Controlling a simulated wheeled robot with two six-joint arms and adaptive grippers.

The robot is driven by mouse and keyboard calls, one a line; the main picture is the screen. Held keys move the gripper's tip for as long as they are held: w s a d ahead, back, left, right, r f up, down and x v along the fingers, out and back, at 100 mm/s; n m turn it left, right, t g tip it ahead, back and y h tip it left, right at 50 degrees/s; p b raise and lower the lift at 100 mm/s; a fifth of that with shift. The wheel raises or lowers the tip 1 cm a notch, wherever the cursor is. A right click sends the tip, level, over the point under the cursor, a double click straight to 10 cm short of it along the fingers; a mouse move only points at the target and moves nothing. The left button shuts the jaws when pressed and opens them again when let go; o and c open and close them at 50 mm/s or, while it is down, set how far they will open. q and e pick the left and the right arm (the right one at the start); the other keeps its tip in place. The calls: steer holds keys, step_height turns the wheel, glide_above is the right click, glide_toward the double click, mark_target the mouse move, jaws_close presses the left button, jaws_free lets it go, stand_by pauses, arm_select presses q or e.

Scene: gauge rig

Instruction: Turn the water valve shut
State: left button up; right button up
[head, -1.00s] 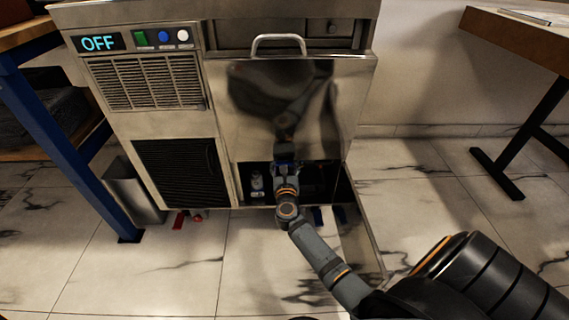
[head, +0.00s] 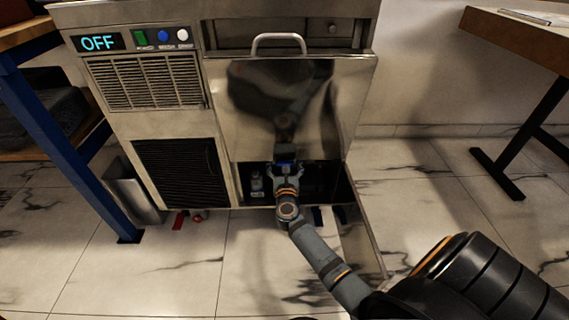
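A steel machine (head: 182,125) with an "OFF" display stands ahead, with a dark opening (head: 318,180) low in its front. Below its bottom edge are a red handle (head: 179,221) on the left and a blue handle (head: 317,216) right of my arm. I cannot tell which part is the water valve. My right gripper (head: 286,160) is at the top of the dark opening, below the steel front panel (head: 345,100). A blue patch shows at it. Its fingers are too small and dark to tell open from shut. My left gripper is out of view.
A small bottle-like object (head: 256,184) is in the opening, left of my gripper. A steel bin (head: 135,190) and a blue-legged table (head: 45,125) stand at left. A wooden table (head: 530,40) stands at right. The floor in front is mostly clear.

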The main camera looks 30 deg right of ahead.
steer(key=v, duration=1.2)
steer(key=shift+f, duration=0.1)
